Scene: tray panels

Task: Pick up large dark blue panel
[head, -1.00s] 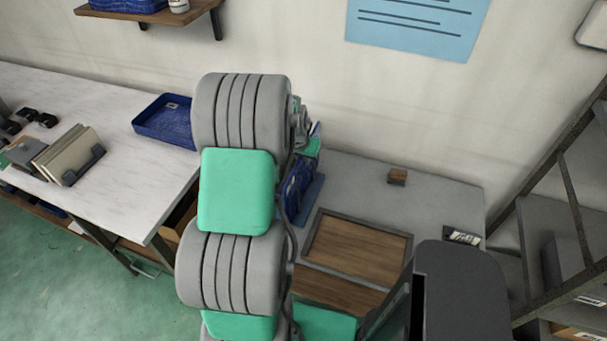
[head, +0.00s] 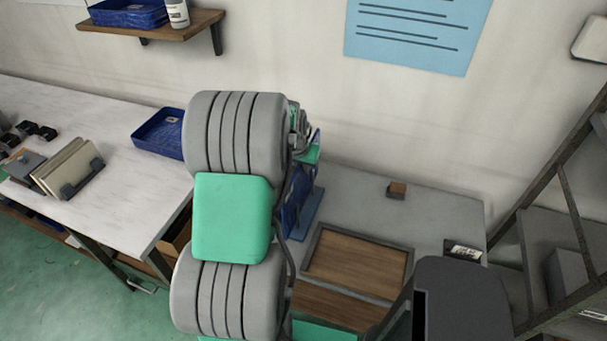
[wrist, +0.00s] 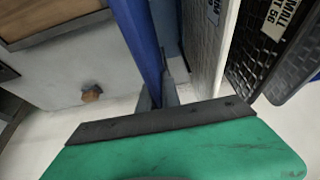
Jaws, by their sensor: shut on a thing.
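The large dark blue panel (head: 295,202) stands upright in a blue-grey rack (head: 312,215) beside my arm in the head view. In the wrist view the blue panel (wrist: 142,42) runs up from between my fingers. My gripper (wrist: 157,97) is shut on its edge. The green and black gripper body hides the lower part of the wrist view. In the head view my arm covers most of the gripper and part of the panel. I cannot tell whether the panel is clear of the rack.
A pale panel (wrist: 208,45) and a black textured panel (wrist: 272,45) with a label stand close to the right of the blue one. A framed wooden tray (head: 357,262) and a small brown block (head: 397,190) lie on the grey table. A blue tray (head: 158,133) is on the left bench.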

